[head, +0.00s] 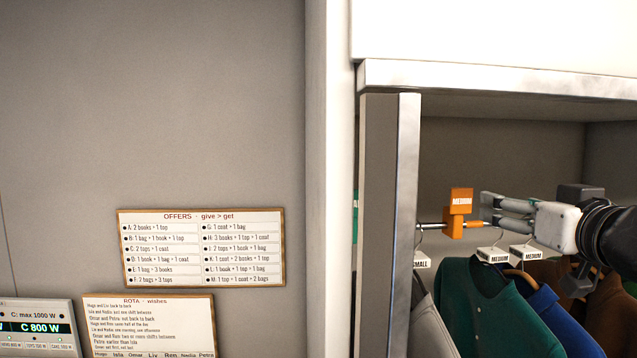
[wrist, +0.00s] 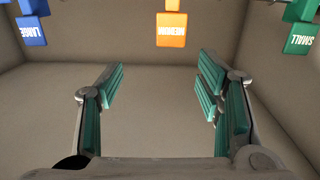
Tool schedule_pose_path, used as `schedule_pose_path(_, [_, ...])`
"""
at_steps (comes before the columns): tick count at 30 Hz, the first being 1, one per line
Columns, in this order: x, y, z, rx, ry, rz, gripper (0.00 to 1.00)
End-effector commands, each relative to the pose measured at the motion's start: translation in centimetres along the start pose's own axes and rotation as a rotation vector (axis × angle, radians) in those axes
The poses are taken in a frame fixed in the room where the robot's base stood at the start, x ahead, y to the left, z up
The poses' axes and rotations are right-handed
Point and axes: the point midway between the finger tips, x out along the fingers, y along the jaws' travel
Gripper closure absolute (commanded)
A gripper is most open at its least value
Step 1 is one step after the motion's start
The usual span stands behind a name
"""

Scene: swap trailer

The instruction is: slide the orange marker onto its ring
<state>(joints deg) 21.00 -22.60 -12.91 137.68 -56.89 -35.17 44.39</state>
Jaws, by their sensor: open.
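The orange marker (head: 460,202), lettered MEDIUM, stands upright at the metal rail inside the wardrobe-like bay. In the wrist view the orange marker (wrist: 171,30) is at the top centre, beyond and above the gap between my fingers. My gripper (head: 488,210) is just right of it in the head view, and it looks apart from it. My gripper (wrist: 160,78) is open, with nothing between its teal pads. A small orange piece (head: 477,223) shows on the rail line beside the marker; I cannot tell whether it is the ring.
A blue LARGE marker (wrist: 32,22) and a green SMALL marker (wrist: 299,37) flank the orange one. Clothes on hangers, including a green top (head: 490,305), hang close below my gripper. A metal-edged post (head: 405,220) bounds the bay's left side. Notice boards hang on the left wall.

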Motion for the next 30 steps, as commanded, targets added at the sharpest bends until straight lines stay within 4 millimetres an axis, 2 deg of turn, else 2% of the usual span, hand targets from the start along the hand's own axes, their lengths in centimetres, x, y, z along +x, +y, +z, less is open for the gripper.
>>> schedule_pose_path(5, [0.0,-0.3,-0.5,0.009,0.026,-0.058,0.4])
schedule_pose_path(8, [0.7,-0.5,-0.5,0.009,0.028,-0.065,0.4])
schedule_pose_path(11, [2.0,-0.6,-0.4,0.008,0.026,-0.065,0.4])
schedule_pose_path(24, [10.4,-1.1,-0.6,0.008,0.027,-0.064,0.4])
schedule_pose_path(30, [12.8,-1.2,-0.8,0.008,0.027,-0.063,0.4])
